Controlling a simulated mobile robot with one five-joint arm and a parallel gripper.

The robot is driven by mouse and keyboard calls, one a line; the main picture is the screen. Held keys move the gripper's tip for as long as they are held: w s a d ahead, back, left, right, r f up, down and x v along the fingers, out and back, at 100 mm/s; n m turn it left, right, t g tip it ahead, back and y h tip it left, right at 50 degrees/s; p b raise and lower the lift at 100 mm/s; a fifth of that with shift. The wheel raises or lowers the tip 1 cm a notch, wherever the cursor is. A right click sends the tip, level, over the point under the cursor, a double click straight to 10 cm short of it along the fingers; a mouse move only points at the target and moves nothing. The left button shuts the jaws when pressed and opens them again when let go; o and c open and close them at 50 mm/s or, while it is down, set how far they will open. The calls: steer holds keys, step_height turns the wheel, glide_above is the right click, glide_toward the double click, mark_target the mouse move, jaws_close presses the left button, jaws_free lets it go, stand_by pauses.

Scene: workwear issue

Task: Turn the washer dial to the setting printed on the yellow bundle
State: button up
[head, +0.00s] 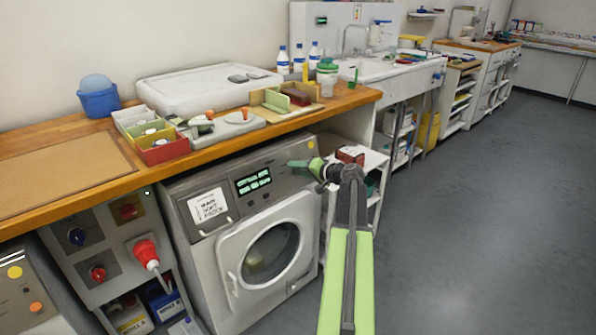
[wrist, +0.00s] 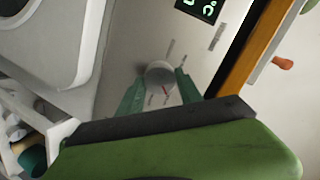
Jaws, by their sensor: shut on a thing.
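The washer (head: 215,262) stands under the wooden counter, with a round glass door and a lit green display (head: 253,181). My gripper (head: 302,163) is at the right end of its control panel. In the wrist view, the grey round dial (wrist: 160,75) sits between my two green fingers (wrist: 158,92), which are shut on it. Small printed labels surround the dial, too small to read. In the head view my gripper hides the dial. I cannot make out a yellow bundle in either view.
The wooden counter (head: 65,128) runs just above the panel and carries a blue tub (head: 98,98), small bins and bottles. A white shelf unit (head: 372,160) stands just right of the washer. The grey floor (head: 455,215) at right is clear.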

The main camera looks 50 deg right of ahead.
steer(key=o, duration=1.4)
steer(key=shift+c, duration=0.2)
steer(key=shift+s, duration=0.1)
steer(key=p+v, duration=0.5)
steer(key=v, duration=1.2)
steer(key=shift+s, duration=0.1)
